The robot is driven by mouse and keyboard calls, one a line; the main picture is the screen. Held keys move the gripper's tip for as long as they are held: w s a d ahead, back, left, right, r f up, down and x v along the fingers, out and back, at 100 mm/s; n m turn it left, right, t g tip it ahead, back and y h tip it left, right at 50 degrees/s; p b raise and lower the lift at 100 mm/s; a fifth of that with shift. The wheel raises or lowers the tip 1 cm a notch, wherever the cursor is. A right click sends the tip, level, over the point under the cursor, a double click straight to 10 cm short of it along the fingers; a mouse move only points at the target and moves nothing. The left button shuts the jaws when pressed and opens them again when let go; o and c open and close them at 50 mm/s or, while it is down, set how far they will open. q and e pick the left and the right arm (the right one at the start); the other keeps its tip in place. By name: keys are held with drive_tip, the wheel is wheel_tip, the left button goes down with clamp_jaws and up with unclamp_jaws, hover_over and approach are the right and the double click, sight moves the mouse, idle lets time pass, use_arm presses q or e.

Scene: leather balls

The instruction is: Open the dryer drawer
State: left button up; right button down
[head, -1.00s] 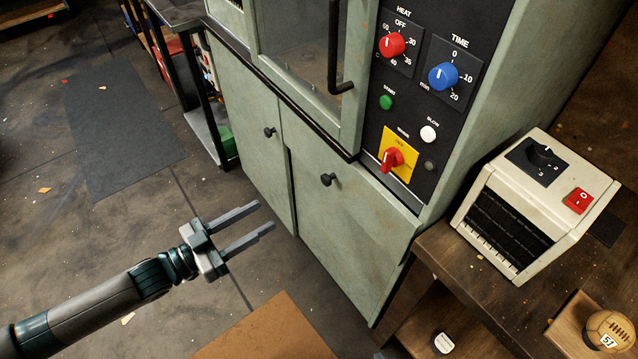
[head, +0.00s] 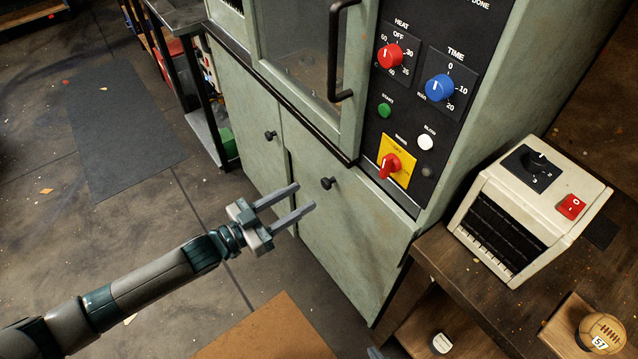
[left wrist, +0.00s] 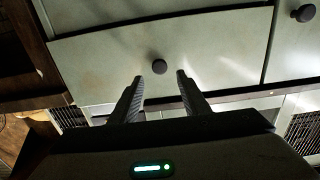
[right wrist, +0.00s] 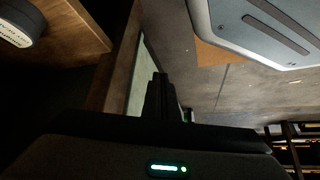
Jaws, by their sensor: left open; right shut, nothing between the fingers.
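The dryer (head: 400,204) is a pale green cabinet. Its lower right front panel (head: 345,235) carries a round black knob (head: 327,183); the panel looks closed or nearly so. My left gripper (head: 305,195) is open and empty, its fingertips just short of this knob. In the left wrist view the knob (left wrist: 159,66) lies just beyond and between the open fingertips (left wrist: 159,76), apart from them. My right gripper (right wrist: 160,76) is shut and empty in the right wrist view, away from the knob. Only a sliver of what may be it shows at the head view's bottom edge.
A second knob (head: 270,134) sits on the left lower panel. Above are a black door handle (head: 342,95) and a control panel with a red dial (head: 390,55). A wooden bench (head: 450,270) with a cream heater (head: 530,210) and a leather ball (head: 601,333) stands right.

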sight(324, 185)
use_arm(q)
drive_tip(key=x, duration=0.7)
drive_tip(key=shift+p, duration=0.4)
drive_tip(key=shift+s+a, duration=0.1)
clamp_jaws()
